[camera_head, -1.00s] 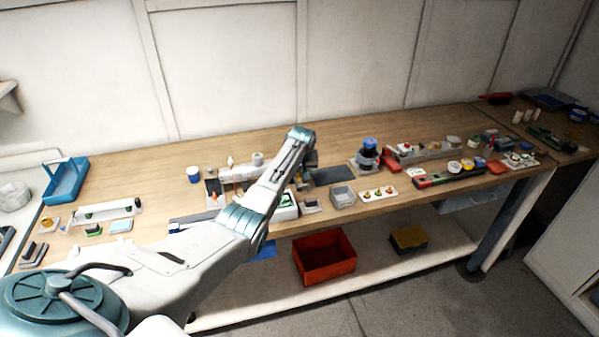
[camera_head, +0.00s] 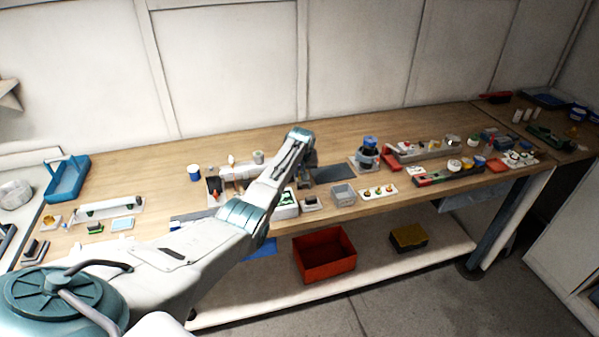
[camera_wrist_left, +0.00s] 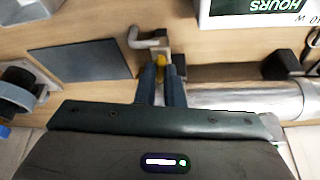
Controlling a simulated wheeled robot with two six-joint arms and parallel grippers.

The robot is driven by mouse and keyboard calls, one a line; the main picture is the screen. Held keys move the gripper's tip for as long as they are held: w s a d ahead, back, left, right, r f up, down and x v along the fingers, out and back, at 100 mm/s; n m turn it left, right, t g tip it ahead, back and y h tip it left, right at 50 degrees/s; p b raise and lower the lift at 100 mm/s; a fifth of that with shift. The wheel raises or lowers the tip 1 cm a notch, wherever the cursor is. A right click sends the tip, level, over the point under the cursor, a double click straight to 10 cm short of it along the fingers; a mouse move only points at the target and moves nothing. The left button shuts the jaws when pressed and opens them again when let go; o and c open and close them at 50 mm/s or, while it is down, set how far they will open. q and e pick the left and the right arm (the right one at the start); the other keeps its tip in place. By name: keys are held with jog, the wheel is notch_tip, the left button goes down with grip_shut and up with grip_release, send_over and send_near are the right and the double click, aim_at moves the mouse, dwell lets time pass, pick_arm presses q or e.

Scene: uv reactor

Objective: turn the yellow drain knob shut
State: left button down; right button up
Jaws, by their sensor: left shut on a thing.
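The yellow drain knob (camera_wrist_left: 161,62) shows in the left wrist view between the two fingers of my left gripper (camera_wrist_left: 162,80), which is shut on it. A metal fitting with a bent grey spout (camera_wrist_left: 150,40) sits just beyond the knob. A silver reactor cylinder (camera_wrist_left: 245,98) lies to the right of the fingers. In the head view my left arm reaches over the bench, and its gripper (camera_head: 307,176) is mostly hidden behind the wrist. The knob cannot be made out there. My right gripper is not in view.
A dark flat pad (camera_wrist_left: 82,60) lies left of the fitting. A white box marked HOURS (camera_wrist_left: 255,22) stands at the upper right. On the bench are a blue-topped device (camera_head: 369,150) and a grey bin (camera_head: 342,194). A red bin (camera_head: 325,262) is on the lower shelf.

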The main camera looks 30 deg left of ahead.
pick_arm(q)
jog(key=shift+a+m+h, duration=0.1)
jog(key=shift+m+h, duration=0.3)
jog(key=shift+m, duration=0.6)
jog(key=shift+s+a+m+t+h, duration=0.1)
jog(key=shift+m+t+h, duration=0.2)
jog(key=shift+m, duration=0.6)
jog(key=m+h, duration=0.1)
jog(key=m, duration=0.1)
jog(key=shift+a+f+m, duration=0.1)
jog(key=shift+m, duration=0.3)
jog(key=m+h+b, duration=0.1)
jog(key=m+b, duration=0.2)
jog(key=shift+a+f, duration=0.15)
jog(key=m+h+b, duration=0.1)
jog(key=m+b, duration=0.2)
jog(key=shift+a, duration=0.1)
jog(key=shift+r+m+h+b, duration=0.2)
jog(key=shift+m+h+b, duration=0.3)
jog(key=shift+m+b, duration=0.25)
